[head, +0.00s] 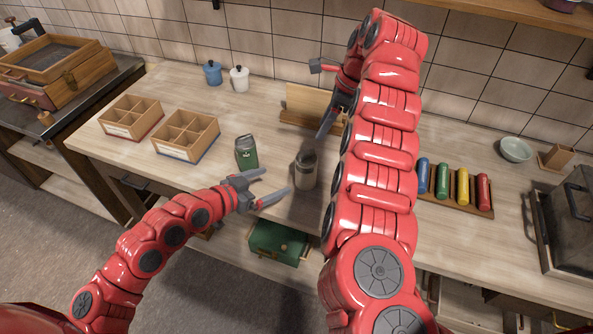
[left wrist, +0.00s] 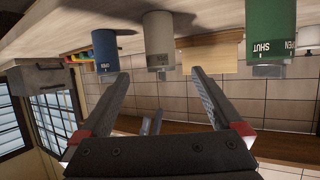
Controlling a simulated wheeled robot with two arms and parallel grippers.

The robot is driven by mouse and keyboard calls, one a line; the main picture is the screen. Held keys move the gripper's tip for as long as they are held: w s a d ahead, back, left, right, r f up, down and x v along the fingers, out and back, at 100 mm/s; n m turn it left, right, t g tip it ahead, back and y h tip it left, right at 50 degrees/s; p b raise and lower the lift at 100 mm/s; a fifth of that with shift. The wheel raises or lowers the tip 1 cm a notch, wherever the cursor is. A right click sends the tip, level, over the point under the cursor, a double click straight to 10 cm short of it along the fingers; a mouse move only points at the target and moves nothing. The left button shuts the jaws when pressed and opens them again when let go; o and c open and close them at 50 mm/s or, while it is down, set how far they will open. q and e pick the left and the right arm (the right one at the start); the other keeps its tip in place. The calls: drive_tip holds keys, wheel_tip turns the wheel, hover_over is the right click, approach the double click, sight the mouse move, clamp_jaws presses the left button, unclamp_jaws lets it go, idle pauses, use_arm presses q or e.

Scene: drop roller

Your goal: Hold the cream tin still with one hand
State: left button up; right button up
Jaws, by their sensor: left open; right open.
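The cream tin (head: 305,168) stands upright on the counter, looking greyish in the head view. It also shows in the upside-down left wrist view (left wrist: 158,40), just beyond and between the fingertips. My left gripper (head: 276,186) is open and empty, its fingers pointing at the cream tin from the left and front, apart from it. In the left wrist view its fingers (left wrist: 160,75) are spread wide. My right gripper (head: 327,118) is open behind the cream tin, near the wooden stand, partly hidden by my right arm.
A green tin (head: 246,152) stands left of the cream tin. A blue tin (left wrist: 105,50) shows in the left wrist view. Two divided wooden boxes (head: 186,136) are at left. A rack with coloured rollers (head: 442,182) is at right. A wooden stand (head: 300,104) is behind.

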sight(298, 170)
use_arm(q)
drive_tip(key=x, duration=1.4)
drive_tip(key=shift+w, duration=0.15)
drive_tip(key=shift+w+d+f, duration=0.25)
drive_tip(key=shift+d, duration=0.1)
